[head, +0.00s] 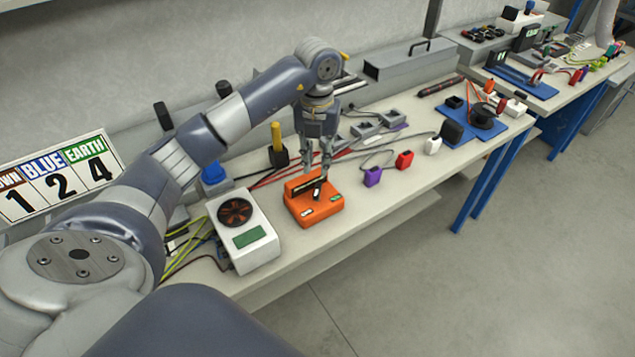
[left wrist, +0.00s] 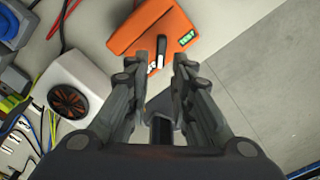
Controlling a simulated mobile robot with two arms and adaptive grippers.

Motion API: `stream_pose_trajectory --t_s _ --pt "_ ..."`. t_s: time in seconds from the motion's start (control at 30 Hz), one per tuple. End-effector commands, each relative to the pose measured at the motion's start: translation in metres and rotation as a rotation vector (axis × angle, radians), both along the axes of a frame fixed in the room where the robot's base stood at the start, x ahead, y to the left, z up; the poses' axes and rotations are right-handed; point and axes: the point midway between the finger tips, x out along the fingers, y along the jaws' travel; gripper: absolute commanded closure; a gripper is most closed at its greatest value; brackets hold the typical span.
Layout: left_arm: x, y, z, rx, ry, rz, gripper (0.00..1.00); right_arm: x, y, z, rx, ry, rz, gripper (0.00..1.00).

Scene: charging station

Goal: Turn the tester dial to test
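The orange tester (head: 300,207) sits on the bench below my left gripper. Its black dial with a white mark (head: 317,194) is on the top face, and the dial also shows in the left wrist view (left wrist: 159,56). A green label reading TEST (left wrist: 187,37) is right of the dial in that view; a pale label (head: 307,212) lies on the other side. My left gripper (head: 318,172) points down over the tester, fingers apart, with the tips close to the dial. I cannot tell whether they touch it. My right gripper is in neither view.
A white box with a dark round fan (head: 236,212) stands left of the tester. A black block with a yellow post (head: 277,146) stands behind it. Purple (head: 373,177) and red (head: 404,160) plugs lie to the right. Cables run behind. The bench's front strip is clear.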

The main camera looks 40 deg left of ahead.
Motion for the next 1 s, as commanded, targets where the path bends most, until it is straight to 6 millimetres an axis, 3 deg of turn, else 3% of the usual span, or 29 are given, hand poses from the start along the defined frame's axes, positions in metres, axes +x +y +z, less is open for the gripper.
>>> stream_pose_trajectory --t_s 0.2,0.43,0.83,0.93,1.0 --pt "-0.001 -0.001 -0.043 -0.003 0.005 -0.002 0.78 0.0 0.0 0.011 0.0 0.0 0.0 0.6" --pt "-0.001 -0.002 -0.075 -0.004 0.002 -0.003 0.78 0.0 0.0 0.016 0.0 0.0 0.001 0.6" --pt "0.0 -0.001 -0.084 -0.004 -0.002 -0.004 0.78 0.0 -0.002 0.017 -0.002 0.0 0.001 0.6" --pt "0.0 -0.001 -0.084 -0.004 -0.002 -0.004 0.99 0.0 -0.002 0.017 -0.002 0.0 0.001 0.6" --pt "0.0 -0.001 -0.084 -0.004 -0.002 -0.004 1.0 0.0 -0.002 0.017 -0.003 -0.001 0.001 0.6"
